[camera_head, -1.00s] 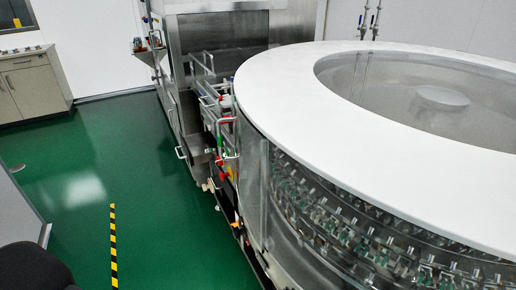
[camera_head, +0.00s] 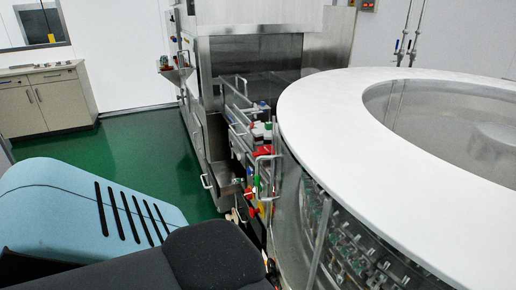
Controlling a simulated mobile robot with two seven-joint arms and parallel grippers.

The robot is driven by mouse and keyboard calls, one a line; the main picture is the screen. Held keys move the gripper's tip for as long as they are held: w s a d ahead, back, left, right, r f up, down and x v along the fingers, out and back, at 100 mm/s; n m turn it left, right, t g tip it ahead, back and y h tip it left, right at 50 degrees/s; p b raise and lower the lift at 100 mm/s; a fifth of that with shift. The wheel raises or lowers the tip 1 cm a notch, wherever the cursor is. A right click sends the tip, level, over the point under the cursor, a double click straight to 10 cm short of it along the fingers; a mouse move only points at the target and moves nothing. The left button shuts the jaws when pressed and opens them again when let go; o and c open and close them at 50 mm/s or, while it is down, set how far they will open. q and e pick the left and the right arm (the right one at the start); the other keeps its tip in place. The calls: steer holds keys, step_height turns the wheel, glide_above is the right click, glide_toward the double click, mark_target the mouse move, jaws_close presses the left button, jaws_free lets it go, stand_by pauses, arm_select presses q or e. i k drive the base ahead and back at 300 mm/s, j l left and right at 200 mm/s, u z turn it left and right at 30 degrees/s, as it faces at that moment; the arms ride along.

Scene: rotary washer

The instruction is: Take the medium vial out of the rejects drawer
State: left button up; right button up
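No vial can be made out in the head view. No drawer can be picked out for certain as the rejects drawer. The rotary washer (camera_head: 330,105) with its white ring top fills the right side. Parts of my own body, light blue and black, cover the lower left. Neither gripper shows, so I cannot see what they hold.
A steel cabinet machine (camera_head: 260,65) stands behind the washer. Rails with red and green valves (camera_head: 262,150) run along the washer's left side. A beige cupboard (camera_head: 55,105) stands at the far left. Green floor (camera_head: 150,150) between them is clear.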

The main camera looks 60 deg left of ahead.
mark_target(236, 181)
steer(key=j+z, duration=0.25)
steer(key=j, duration=0.2)
steer(key=j+z, duration=0.3)
steer(key=j, duration=0.15)
steer(key=k+j+z, duration=0.15)
steer(key=j, duration=0.3)
steer(key=k+j+z, duration=0.1)
steer(key=j, duration=0.35)
steer(key=k+j, duration=0.1)
steer(key=j, duration=0.35)
steer(key=k+j, duration=0.1)
steer(key=j, duration=0.35)
steer(key=k+j, duration=0.1)
steer(key=j, duration=0.35)
steer(key=k+j, duration=0.1)
steer(key=j, duration=0.35)
steer(key=k+j, duration=0.1)
steer(key=j, duration=0.35)
steer(key=j+z, duration=0.1)
steer(key=j, duration=0.35)
steer(key=k, duration=0.1)
